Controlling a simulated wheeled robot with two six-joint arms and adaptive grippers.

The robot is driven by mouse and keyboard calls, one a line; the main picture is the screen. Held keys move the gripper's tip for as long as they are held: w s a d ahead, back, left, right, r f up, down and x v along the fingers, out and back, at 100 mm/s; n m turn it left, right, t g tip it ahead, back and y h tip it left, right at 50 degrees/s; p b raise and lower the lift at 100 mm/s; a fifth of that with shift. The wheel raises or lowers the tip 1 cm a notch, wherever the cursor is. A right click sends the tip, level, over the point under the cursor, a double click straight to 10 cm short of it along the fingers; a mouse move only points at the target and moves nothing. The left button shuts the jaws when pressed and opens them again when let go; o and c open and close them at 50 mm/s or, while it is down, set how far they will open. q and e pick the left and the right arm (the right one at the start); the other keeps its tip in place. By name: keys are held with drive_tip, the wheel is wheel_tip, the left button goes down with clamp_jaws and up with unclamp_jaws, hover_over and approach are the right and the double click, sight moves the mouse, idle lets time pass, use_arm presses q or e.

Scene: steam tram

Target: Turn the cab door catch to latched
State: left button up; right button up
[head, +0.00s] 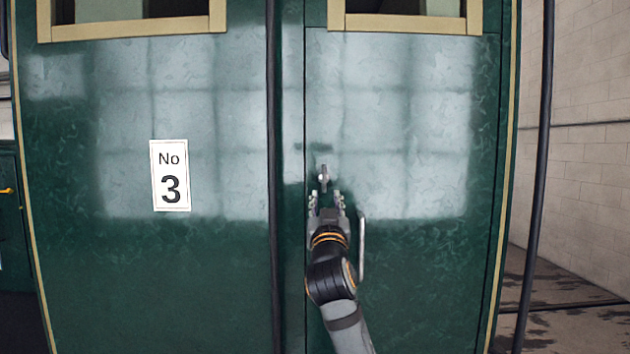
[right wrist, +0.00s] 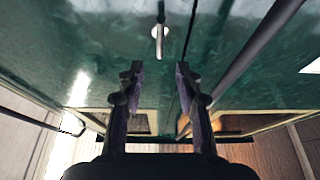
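The cab door catch (head: 323,178) is a small pale metal lever on the green door (head: 420,270), near the door's left edge. It looks about upright in the head view. It also shows in the right wrist view (right wrist: 159,40), just beyond the fingertips and about midway between them. My right gripper (head: 326,197) is just below the catch in the head view. Its two fingers are spread, with nothing between them, and this shows in the right wrist view (right wrist: 158,76) too. I cannot tell the exact gap to the catch. My left gripper is out of view.
A pale vertical handle (head: 361,246) stands out from the door just right of my right gripper. A dark vertical rail (head: 273,180) runs left of the door edge, and another dark pole (head: 537,180) stands at the right. A "No 3" plate (head: 170,175) is on the left panel.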

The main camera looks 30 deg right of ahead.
sight(324, 179)
drive_tip(key=p+x, duration=0.5)
drive_tip(key=x, duration=0.4)
drive_tip(key=shift+w+d+r+p, duration=0.1)
drive_tip(key=shift+w+r+p, duration=0.05)
drive_tip(key=shift+p, duration=0.2)
drive_tip(key=shift+w+d, duration=0.25)
drive_tip(key=shift+w, duration=0.2)
clamp_jaws()
